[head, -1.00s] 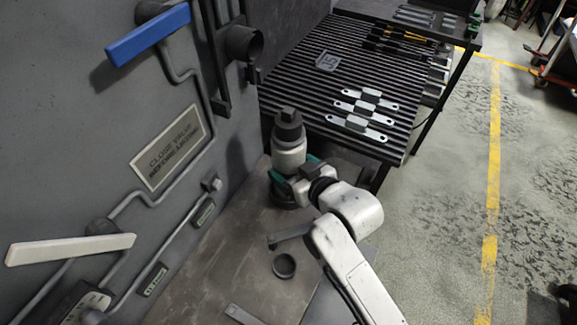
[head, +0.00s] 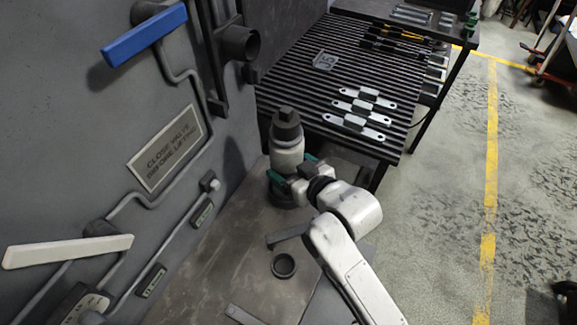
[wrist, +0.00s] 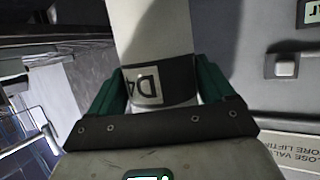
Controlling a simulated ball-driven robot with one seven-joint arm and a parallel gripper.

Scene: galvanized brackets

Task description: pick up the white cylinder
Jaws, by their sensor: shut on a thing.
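The white cylinder (head: 287,157) stands upright near the grey wall panel, with a dark cap on top and a dark base below. In the wrist view the cylinder (wrist: 150,30) runs up between my fingers and bears a dark band with a pale label. My gripper (head: 291,178) has green fingers and is shut on the cylinder's lower part. In the wrist view my gripper (wrist: 165,88) has one green finger on each side of the band. The cylinder's bottom is partly hidden by my gripper, so I cannot tell whether it is clear of its base.
A black slatted table (head: 300,75) with several metal brackets stands behind. A blue lever (head: 145,36) and a white lever (head: 68,251) stick out from the wall panel (head: 75,150). A small dark ring (head: 284,266) lies on the brown surface in front.

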